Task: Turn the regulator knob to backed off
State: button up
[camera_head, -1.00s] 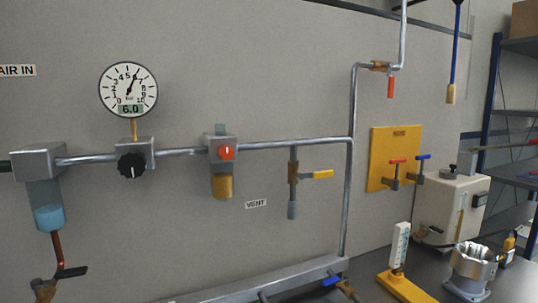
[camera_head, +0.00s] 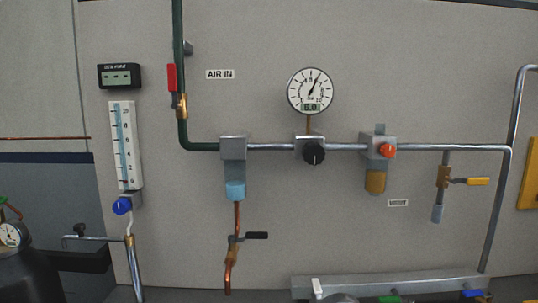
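The regulator knob (camera_head: 314,154) is black with a white mark that points down. It sits on a grey regulator block below a round pressure gauge (camera_head: 310,91), joined to it by a short brass stem. The gauge's digital window reads 6.0, and its needle points up and slightly right. Nothing touches the knob. My gripper is not in view.
Left of the regulator is a filter with a blue bowl (camera_head: 235,190). Right are an orange-red knob (camera_head: 387,150) over an amber bowl and a yellow-handled valve (camera_head: 478,181). A red-handled valve (camera_head: 172,78) is on the green pipe. A metal manifold (camera_head: 400,284) runs below.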

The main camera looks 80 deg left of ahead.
aim_at(314, 153)
jog(key=z, duration=0.05)
jog(key=k, duration=0.65)
jog(key=u, duration=1.9)
